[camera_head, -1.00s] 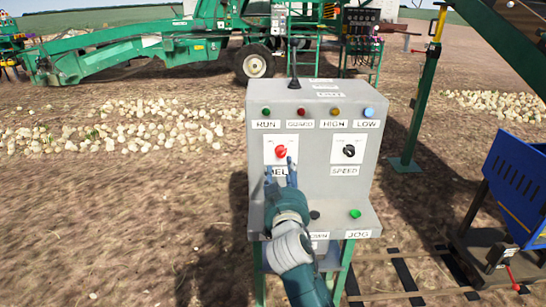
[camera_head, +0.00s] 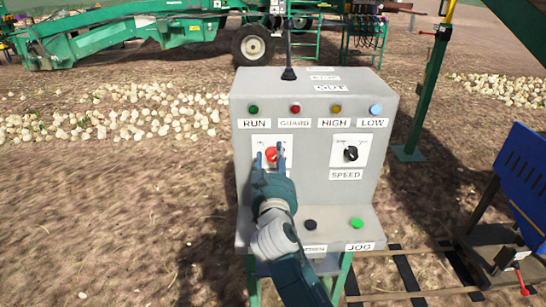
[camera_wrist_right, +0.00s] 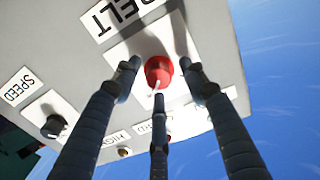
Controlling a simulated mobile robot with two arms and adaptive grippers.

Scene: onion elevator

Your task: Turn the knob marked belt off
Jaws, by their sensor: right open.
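The red belt knob (camera_head: 271,154) sits on a white plate on the front of the grey control box (camera_head: 310,190). In the right wrist view the knob (camera_wrist_right: 158,72) shows large, with the BELT label (camera_wrist_right: 122,12) beside it. My right gripper (camera_head: 268,158) is at the knob, with its fingers spread around it. In the right wrist view the gripper (camera_wrist_right: 160,85) has two fingers on either side of the knob and one finger below it. Whether any finger touches the knob I cannot tell. My left gripper is not in view.
The black speed knob (camera_head: 351,154) is to the right on the same panel. Indicator lamps line the top, and a green jog button (camera_head: 356,222) and a black button (camera_head: 310,225) sit on the lower ledge. A blue crate (camera_head: 522,175) stands at right.

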